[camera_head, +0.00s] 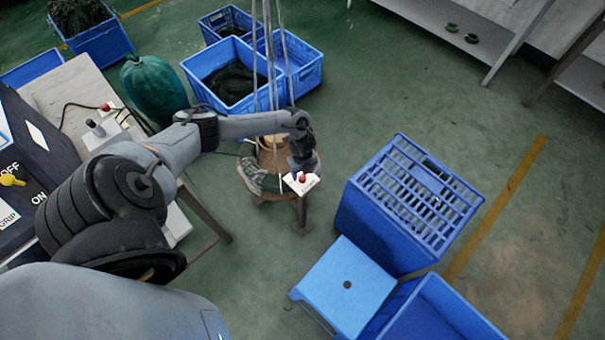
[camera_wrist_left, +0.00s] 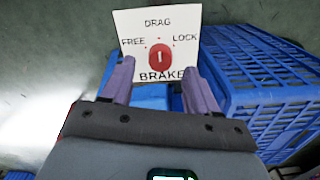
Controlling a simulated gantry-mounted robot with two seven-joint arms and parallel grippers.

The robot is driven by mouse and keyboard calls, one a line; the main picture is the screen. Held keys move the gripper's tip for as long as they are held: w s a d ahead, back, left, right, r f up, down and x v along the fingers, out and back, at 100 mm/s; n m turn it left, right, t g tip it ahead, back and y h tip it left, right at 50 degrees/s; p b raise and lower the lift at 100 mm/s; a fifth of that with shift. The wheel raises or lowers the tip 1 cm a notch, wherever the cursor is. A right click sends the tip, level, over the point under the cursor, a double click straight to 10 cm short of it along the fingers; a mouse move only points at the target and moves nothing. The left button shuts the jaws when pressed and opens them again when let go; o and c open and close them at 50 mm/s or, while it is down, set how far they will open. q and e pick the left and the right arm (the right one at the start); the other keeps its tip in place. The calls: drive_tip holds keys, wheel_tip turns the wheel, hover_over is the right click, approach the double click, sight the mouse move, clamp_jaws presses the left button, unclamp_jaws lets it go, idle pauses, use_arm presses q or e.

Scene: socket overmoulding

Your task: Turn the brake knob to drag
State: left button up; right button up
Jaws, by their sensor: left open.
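The brake knob (camera_wrist_left: 159,57) is red with a short white line that looks about upright, towards the word DRAG. It sits on a white plate (camera_wrist_left: 180,20) marked DRAG at the top, FREE at left, LOCK at right and BRAKE below. In the head view the knob (camera_head: 301,177) and plate (camera_head: 312,184) show small on a post. My left gripper (camera_wrist_left: 159,70) is open, with one finger to each side of the knob and gaps between. I cannot tell how far the fingertips are from the plate. In the head view, this gripper (camera_head: 302,168) is at the plate. My right gripper is not in view.
A blue slatted crate (camera_head: 425,190) and a blue stool (camera_head: 347,284) stand right of the post. Hanging cords (camera_head: 268,60) and blue bins (camera_head: 235,70) are behind it. At left is a dark panel with a yellow knob (camera_head: 12,180).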

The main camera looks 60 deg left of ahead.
sight(302, 177)
use_arm(q)
wheel_tip(302, 177, up, 8)
drive_tip(key=p, duration=0.1)
drive_tip(key=shift+f+p, duration=0.25)
drive_tip(key=shift+p, duration=0.15)
